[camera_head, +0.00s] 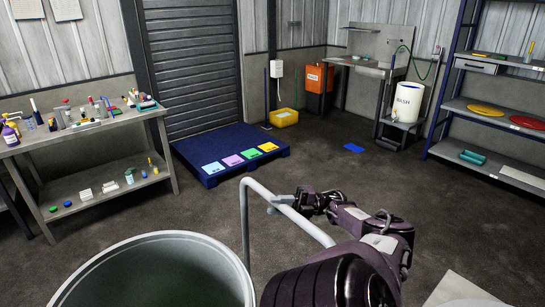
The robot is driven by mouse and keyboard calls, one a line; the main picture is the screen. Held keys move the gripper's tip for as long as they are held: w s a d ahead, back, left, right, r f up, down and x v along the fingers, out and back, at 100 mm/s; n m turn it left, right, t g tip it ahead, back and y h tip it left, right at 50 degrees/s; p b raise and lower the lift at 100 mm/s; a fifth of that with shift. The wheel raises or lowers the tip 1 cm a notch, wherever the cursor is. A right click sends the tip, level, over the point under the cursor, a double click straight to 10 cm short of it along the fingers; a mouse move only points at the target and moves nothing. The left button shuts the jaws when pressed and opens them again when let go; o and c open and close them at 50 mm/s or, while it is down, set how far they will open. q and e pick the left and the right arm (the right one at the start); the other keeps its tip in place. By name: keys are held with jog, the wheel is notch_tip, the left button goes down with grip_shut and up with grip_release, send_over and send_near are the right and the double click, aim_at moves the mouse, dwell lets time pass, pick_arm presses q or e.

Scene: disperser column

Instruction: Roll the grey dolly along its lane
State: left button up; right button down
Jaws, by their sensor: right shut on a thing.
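The grey dolly shows as its bent tube handle (310,229), which rises in the lower middle of the view. Its deck and wheels are hidden. A large grey drum (75,288) with a dark green inside stands at the bottom left, beside the handle; I cannot tell what it rests on. My right gripper (281,204) is shut on the handle's upper bar, with my dark arm reaching in from the bottom right. My left gripper is out of view.
Open dark floor lies ahead, with a small blue patch (353,148). A blue pallet (212,178) with coloured cards stands by the shutter. A cluttered workbench (90,129) is at left. A yellow bin (284,117), a white barrel (407,102) and a blue-framed shelf (440,108) stand farther back.

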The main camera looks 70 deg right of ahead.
jog(key=shift+w+a+r, duration=0.15)
jog(key=shift+w+a, duration=0.5)
jog(key=shift+a, duration=0.15)
jog(key=c, duration=1.5)
grip_release()
jog(key=shift+w+a+r+g+y, duration=0.1)
jog(key=shift+w+a+g+y, duration=0.05)
jog(key=shift+g+y, duration=0.2)
jog(key=o, duration=0.3)
jog(key=shift+w, duration=0.15)
pick_arm(q)
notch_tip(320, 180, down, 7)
jog(key=b, duration=0.6)
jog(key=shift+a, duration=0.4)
pick_arm(e)
jog(key=shift+o, duration=0.2)
jog(key=v, duration=0.8)
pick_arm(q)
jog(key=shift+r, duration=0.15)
